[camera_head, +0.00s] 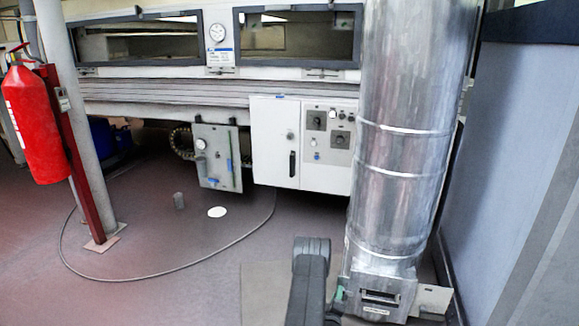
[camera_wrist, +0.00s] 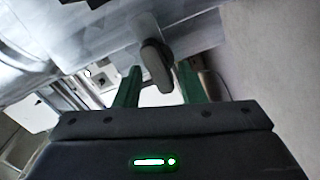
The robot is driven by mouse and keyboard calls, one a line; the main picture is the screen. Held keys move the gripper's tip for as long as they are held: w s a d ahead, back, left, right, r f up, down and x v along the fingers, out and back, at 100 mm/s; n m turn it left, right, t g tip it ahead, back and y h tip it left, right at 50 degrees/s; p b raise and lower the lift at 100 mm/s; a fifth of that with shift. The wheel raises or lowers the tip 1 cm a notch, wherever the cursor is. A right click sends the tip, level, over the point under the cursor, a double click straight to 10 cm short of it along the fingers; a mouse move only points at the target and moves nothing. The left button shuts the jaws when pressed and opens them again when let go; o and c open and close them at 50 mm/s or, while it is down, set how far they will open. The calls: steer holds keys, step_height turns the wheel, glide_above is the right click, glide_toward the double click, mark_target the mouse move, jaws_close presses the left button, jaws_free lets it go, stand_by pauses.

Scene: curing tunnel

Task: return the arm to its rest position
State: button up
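My arm (camera_head: 309,282) rises dark grey at the bottom of the head view, just left of the base of a large silver duct (camera_head: 400,150). A grey-brown rounded handle-like piece (camera_wrist: 155,66) shows between and beyond the fingertips, in front of a shiny metal surface (camera_wrist: 100,38). The fingers do not appear closed on it; whether either touches it, I cannot tell.
A white control cabinet (camera_head: 290,143) and a hanging grey panel (camera_head: 218,157) sit under the windowed tunnel (camera_head: 220,85). A red extinguisher (camera_head: 35,125) hangs at the left. A cable (camera_head: 150,276) loops over open floor. A grey-blue wall (camera_head: 510,150) stands right of the duct.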

steer(key=m, duration=0.6)
steer(key=shift+d+r, duration=0.2)
steer(key=shift+r, duration=0.15)
